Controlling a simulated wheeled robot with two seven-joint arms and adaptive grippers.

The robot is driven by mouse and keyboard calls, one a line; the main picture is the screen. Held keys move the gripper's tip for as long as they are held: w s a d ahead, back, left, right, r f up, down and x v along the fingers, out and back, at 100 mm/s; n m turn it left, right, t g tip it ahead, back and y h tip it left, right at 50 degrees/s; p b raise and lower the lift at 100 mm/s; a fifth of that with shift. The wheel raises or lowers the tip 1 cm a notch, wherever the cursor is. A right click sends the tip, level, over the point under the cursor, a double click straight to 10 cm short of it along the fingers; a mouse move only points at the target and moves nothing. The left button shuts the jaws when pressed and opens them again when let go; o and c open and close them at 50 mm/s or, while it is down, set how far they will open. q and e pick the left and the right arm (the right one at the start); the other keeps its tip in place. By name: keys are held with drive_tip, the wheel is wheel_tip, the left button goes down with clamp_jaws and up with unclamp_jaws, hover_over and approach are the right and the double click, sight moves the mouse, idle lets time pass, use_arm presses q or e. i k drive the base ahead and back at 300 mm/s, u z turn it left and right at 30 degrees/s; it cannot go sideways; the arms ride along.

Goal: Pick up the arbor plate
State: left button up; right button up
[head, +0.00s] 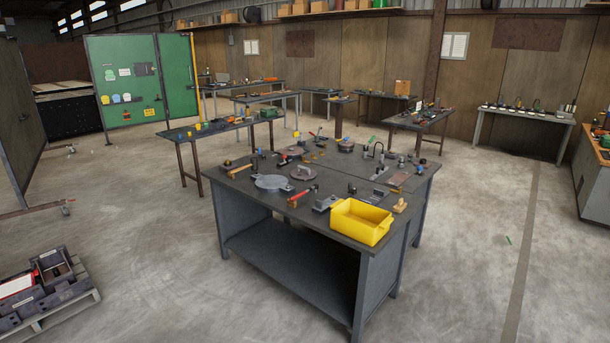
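A dark steel workbench (250,210) stands in the middle of the head view with many small parts on its top. A flat light-grey round plate (271,183) lies near its left front edge. A darker round plate (304,174) lies behind it to the right, with a small part on top. Other disc-shaped parts lie at the back, one dark disc (292,150) and one smaller disc (345,146). I cannot tell which of these is the arbor plate. Neither of my grippers shows in this view.
A yellow bin (361,222) stands at the bench's right front corner. A red-handled tool (302,195) lies near the front edge. More tables (230,127) stand behind. A pallet with crates (45,290) is at lower left. The concrete floor around the bench is mostly clear.

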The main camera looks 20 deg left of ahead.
sight(302, 173)
drive_tip(key=u, duration=2.5)
drive_tip(key=i, duration=2.75)
drive_tip(key=z, duration=2.5)
drive_tip(key=i, duration=2.7)
drive_tip(key=z, duration=0.85)
